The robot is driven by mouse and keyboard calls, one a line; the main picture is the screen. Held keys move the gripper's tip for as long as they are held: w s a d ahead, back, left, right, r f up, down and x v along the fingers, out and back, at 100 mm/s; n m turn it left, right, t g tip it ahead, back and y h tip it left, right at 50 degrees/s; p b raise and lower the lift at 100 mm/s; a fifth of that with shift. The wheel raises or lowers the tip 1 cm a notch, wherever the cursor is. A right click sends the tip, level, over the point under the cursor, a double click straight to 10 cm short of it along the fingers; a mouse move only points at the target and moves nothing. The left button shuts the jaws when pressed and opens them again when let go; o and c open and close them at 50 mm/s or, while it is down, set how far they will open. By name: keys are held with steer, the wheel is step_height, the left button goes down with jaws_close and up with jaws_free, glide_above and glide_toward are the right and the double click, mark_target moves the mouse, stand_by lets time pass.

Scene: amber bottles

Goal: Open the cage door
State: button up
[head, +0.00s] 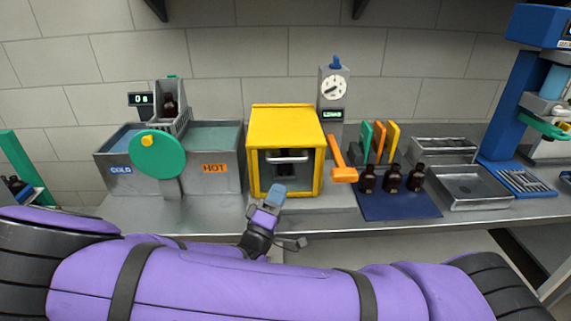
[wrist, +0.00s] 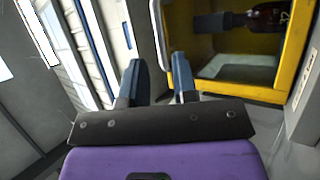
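The yellow cage (head: 285,118) stands mid-counter, with its front facing me. Its door carries a pale horizontal handle (head: 287,157) and looks shut. A dark bottle shows inside behind the handle. My gripper (head: 275,193) is just in front of the cage, below and slightly left of the handle. In the wrist view the two blue-grey fingers of my gripper (wrist: 157,78) are apart. The pale handle bar (wrist: 158,35) runs down close to the fingertips, seemingly in line with the gap; contact cannot be told. The yellow frame (wrist: 300,45) is at the right.
An orange lever (head: 340,162) sticks out at the cage's right. Beyond it several amber bottles (head: 392,180) stand on a blue mat (head: 400,208). Left are the cold and hot baths (head: 216,170) with a green wheel (head: 158,155). A dial post (head: 333,90) stands behind.

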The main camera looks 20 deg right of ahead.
mark_target(288, 160)
steer(key=shift+n+t+y, duration=0.4)
steer(key=shift+t, duration=0.1)
steer(key=x, duration=1)
steer(key=shift+w+a+r, duration=0.1)
steer(key=shift+w+a, duration=0.1)
jaws_close()
